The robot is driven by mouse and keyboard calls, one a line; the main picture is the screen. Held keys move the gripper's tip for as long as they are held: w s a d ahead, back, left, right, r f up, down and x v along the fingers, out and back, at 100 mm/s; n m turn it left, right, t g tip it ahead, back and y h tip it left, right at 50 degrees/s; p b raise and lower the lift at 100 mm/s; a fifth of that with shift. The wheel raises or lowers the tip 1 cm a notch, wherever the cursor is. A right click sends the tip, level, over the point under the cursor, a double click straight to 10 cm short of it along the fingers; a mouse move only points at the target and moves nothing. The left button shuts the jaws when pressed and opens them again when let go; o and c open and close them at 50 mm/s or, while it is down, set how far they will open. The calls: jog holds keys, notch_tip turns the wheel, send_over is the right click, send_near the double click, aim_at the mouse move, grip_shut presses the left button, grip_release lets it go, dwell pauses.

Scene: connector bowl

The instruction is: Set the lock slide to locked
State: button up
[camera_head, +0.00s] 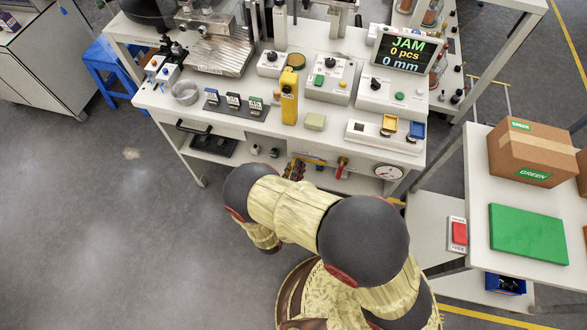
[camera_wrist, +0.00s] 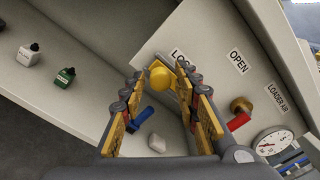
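In the head view my gripper (camera_head: 295,168) is at the bench front, largely hidden by my arm.
Right of the slide are a brass fitting with a red handle (camera_wrist: 238,121), the "LOADER AIR" label (camera_wrist: 277,96) and a round gauge (camera_wrist: 273,142). A blue item (camera_wrist: 144,118) and a white block (camera_wrist: 157,143) lie near the fingers.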

jog(key=c, duration=0.6)
grip_shut()
